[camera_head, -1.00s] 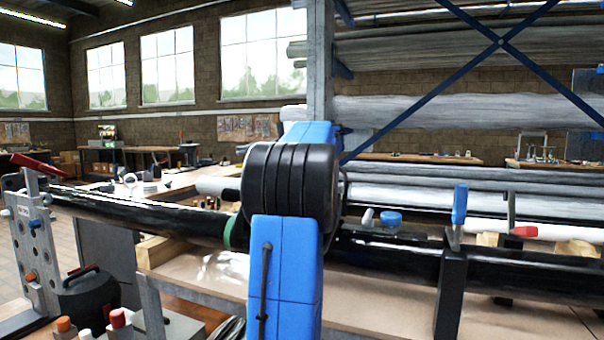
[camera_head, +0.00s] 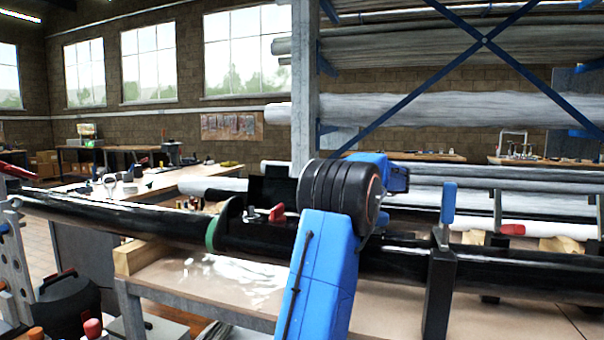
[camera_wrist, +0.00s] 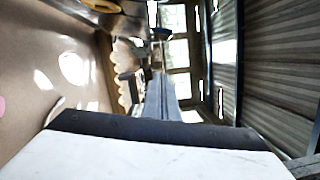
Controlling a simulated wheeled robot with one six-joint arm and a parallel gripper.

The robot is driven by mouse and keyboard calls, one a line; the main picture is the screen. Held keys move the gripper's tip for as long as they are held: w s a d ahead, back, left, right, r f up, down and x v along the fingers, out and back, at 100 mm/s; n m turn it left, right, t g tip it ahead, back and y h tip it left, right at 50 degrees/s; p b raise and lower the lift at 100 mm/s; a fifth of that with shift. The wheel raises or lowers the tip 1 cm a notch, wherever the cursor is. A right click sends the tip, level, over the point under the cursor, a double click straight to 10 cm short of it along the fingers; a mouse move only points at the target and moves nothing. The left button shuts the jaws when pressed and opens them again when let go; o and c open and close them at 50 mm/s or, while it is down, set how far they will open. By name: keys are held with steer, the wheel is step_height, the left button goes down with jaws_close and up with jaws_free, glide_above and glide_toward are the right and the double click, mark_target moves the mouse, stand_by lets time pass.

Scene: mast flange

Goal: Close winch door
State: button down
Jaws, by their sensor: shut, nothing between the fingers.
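The long black mast (camera_head: 110,212) lies level across the head view, with a green ring (camera_head: 211,234) around it left of centre. Just right of the ring, a dark upright panel (camera_head: 272,187) stands above the mast; it may be the open winch door, but I cannot be sure. A small red-handled part (camera_head: 276,213) sits in front of it at the mast's top. My blue arm with its black joint crosses in front of the mast right of these parts. My gripper's fingers do not show; a pale block with a dark edge fills the bottom of the wrist view.
A blue-handled clamp (camera_head: 448,204) stands on a black post (camera_head: 439,290) to the right. A brown-topped bench (camera_head: 210,280) lies below the mast. A black round-bodied tool (camera_head: 68,303) is at lower left. Wrapped tubes (camera_head: 440,112) fill the rack behind.

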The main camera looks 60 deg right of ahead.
mark_target(286, 170)
steer(key=shift+w+a+r, duration=0.3)
steer(key=shift+w+a, duration=0.9)
steer(key=shift+w, duration=0.15)
steer(key=shift+w+a+r, duration=0.25)
steer(key=shift+w+a, duration=0.9)
steer(key=shift+w, duration=0.25)
steer(key=shift+w+a+r, duration=0.3)
steer(key=shift+w+a, duration=0.9)
steer(key=shift+w, duration=0.15)
steer(key=shift+w+r, duration=0.1)
steer(key=shift+w, duration=0.05)
